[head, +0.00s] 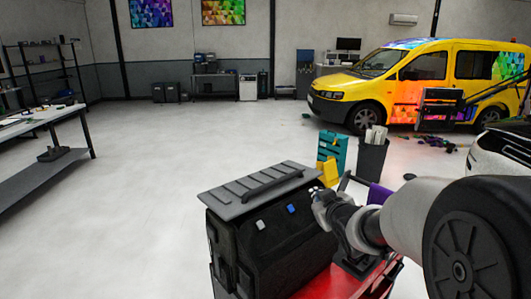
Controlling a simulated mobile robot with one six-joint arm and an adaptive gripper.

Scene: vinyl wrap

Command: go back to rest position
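My arm reaches in from the lower right in the head view. My gripper (319,196) is at its far end, at the right edge of a black case with a grey ribbed lid (240,195). The gripper is small and seen partly from behind, so I cannot tell whether its fingers are open or shut, or whether it touches the case. Nothing held in it can be made out. A blue piece (292,209) and a light grey piece (261,225) show on the case near the gripper.
The case stands on a red cart top (330,285). Behind the gripper are a teal and yellow stand (331,150) and a dark bin with rolls (371,158). A yellow van (400,85) is beyond. A workbench (45,120) is left. The middle floor is clear.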

